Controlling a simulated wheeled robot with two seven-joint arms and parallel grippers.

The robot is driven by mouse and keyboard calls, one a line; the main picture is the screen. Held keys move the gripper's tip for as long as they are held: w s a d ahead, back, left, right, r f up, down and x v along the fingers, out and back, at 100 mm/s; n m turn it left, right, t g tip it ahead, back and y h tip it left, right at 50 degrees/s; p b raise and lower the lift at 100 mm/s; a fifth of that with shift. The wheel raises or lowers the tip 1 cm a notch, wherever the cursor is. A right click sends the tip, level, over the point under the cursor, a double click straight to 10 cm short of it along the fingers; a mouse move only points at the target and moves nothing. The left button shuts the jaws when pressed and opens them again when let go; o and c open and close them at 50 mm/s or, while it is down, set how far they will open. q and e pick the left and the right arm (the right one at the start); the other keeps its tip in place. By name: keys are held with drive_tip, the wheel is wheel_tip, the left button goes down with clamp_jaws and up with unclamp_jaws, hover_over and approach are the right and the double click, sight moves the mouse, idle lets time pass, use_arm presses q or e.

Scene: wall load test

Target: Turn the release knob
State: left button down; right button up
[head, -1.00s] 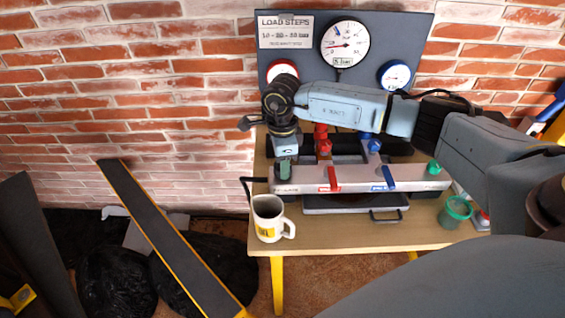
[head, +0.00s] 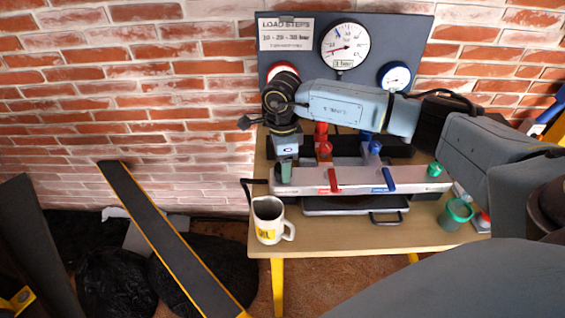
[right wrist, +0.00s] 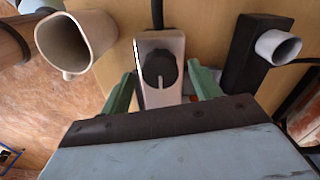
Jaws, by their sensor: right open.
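The release knob (right wrist: 158,70), dark and round with a pointer-like ridge, sits on the left end of a grey manifold bar (head: 310,181). My right gripper (head: 286,172) points down at that end of the bar and hides the knob in the head view. In the right wrist view its two green fingers stand open on either side of the block that carries the knob, with gaps visible. I cannot tell whether either finger touches it. A round gauge (head: 345,46) on the back panel has its needle pointing left, above a small display. My left gripper is not in view.
A white mug (head: 268,222) stands at the table's (head: 350,238) front left, close to my right gripper. Red (head: 333,180) and blue (head: 389,180) levers and a green knob (head: 434,170) are along the bar. A green cup (head: 456,214) stands at right. The front middle of the table is clear.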

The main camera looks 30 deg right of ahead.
wheel_tip(320, 180, up, 13)
drive_tip(key=shift+f+p, duration=0.2)
drive_tip(key=shift+p, duration=0.1)
idle(0.5)
